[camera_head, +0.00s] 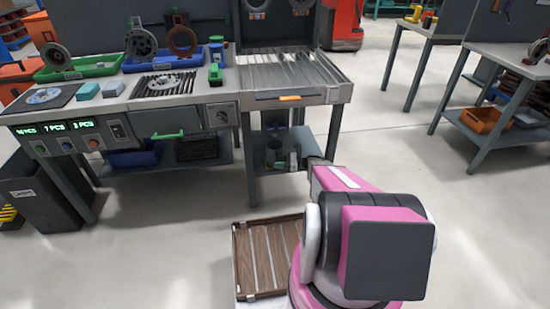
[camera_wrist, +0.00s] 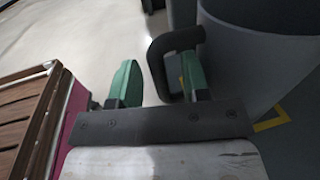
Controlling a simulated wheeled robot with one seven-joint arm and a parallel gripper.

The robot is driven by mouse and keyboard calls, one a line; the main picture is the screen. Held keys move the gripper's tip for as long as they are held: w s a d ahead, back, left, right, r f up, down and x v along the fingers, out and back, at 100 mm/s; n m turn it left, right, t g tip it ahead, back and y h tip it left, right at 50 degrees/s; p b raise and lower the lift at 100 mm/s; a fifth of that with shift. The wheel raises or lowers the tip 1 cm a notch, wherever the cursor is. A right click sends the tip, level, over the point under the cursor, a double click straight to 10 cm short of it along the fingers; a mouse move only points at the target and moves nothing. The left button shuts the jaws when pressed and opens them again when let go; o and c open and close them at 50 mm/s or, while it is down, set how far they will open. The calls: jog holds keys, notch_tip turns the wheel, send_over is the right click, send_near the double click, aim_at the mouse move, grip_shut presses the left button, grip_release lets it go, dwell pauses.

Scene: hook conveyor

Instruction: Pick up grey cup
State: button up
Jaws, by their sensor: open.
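The grey cup (camera_wrist: 255,62) is large at the right of the wrist view, with its dark handle (camera_wrist: 158,62) towards my gripper. My gripper (camera_wrist: 158,80) is open, with two green-tipped fingers. The left finger is outside the handle. The right finger shows within the handle's loop, beside the cup wall, so the handle's outer bar appears between the fingers. Contact cannot be told. In the head view the cup (camera_head: 273,156) is small and dark on the lower shelf (camera_head: 262,138) of the workbench, and my gripper (camera_head: 294,161) is beside it, partly hidden by my arm.
The bench top (camera_head: 290,72) and its legs stand above and around the shelf. A brown slatted crate (camera_head: 264,262) is by my base and shows at the left of the wrist view (camera_wrist: 22,110). Another dark object (camera_wrist: 182,12) stands behind the handle. Open floor lies right.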

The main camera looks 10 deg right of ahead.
jog(key=shift+a, duration=0.25)
grip_shut()
jog(key=shift+r, duration=0.45)
jog(key=s+d+r, duration=0.1)
jog(key=d, duration=0.8)
jog(key=s+d+r, duration=0.1)
jog(key=s+d, duration=0.1)
jog(key=d, duration=0.6)
jog(key=shift+s+d+r, duration=0.2)
jog(key=shift+d+r, duration=0.1)
jog(key=shift+d, duration=0.05)
